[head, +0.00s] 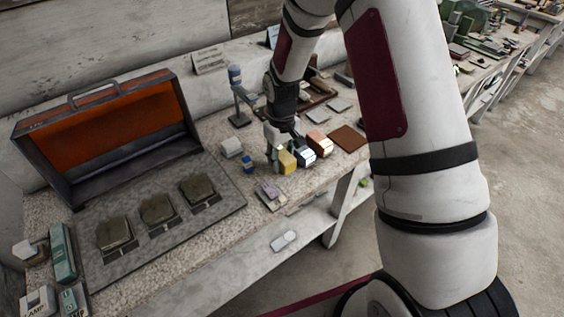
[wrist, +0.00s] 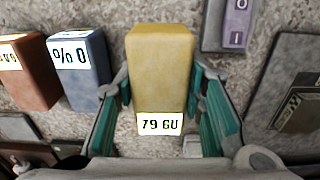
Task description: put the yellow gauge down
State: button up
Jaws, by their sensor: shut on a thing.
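The yellow gauge (head: 288,162) is a block with a white label, near the front edge of the speckled table (head: 212,251). In the wrist view the yellow gauge (wrist: 160,62) is upright in the picture, its label reading "79 GU". My gripper (head: 283,150) is shut on it; in the wrist view the green-padded fingers of my gripper (wrist: 161,88) lie on either side. I cannot tell whether the gauge touches the table.
A blue block (wrist: 80,68) and a brown-orange block (wrist: 30,78) stand close on one side. A purple-grey device (head: 271,195) lies near the front edge. An open orange-lined case (head: 105,126) and a grey mat (head: 92,274) are left.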

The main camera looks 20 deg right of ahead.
jog(key=shift+w+d, duration=0.25)
jog(key=shift+w, duration=0.35)
jog(key=shift+w+f+p, duration=0.1)
jog(key=shift+f+p, duration=0.25)
jog(key=shift+f, duration=1.45)
jog(key=shift+f, duration=0.1)
jog(key=o, duration=1)
